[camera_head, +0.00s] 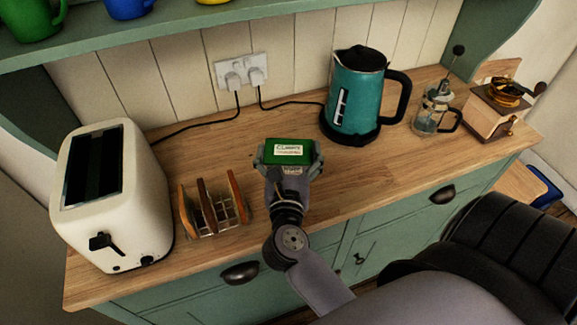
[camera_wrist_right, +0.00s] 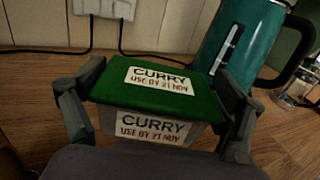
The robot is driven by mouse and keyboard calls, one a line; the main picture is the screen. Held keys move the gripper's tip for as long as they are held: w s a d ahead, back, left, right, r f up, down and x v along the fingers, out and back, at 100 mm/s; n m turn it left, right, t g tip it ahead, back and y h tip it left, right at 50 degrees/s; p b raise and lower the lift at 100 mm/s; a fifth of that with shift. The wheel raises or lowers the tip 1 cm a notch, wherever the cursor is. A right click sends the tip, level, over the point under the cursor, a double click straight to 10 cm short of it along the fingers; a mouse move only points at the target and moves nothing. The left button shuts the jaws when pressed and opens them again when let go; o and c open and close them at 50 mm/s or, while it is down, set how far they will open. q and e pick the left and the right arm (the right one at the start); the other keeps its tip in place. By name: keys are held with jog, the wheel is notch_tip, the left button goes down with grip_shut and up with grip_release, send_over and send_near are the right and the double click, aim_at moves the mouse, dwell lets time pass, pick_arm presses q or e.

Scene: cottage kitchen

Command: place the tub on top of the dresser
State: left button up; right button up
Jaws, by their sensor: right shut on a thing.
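The tub (camera_head: 290,146) has a green lid with a white label, and my right gripper (camera_head: 287,158) is shut on it above the dresser's wooden top (camera_head: 384,175). In the right wrist view the tub (camera_wrist_right: 160,98) sits between both fingers, its lid and front labels reading "CURRY", its body pale and see-through. It looks level and low over or on the wood; I cannot tell whether it touches. My left gripper is not in view.
A cream toaster (camera_head: 145,190) and a toast rack (camera_head: 212,215) with toast stand left. A teal kettle (camera_head: 355,90), a glass press (camera_head: 432,112) and a coffee grinder (camera_head: 490,112) stand right. Wall plugs (camera_head: 242,74) with cords are behind. Clear wood lies in front of the kettle.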

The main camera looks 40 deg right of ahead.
jog(key=shift+f, duration=0.3)
notch_tip(320, 180, down, 4)
jog(key=shift+b, duration=0.3)
jog(key=shift+f, duration=0.15)
jog(key=o, duration=1.3)
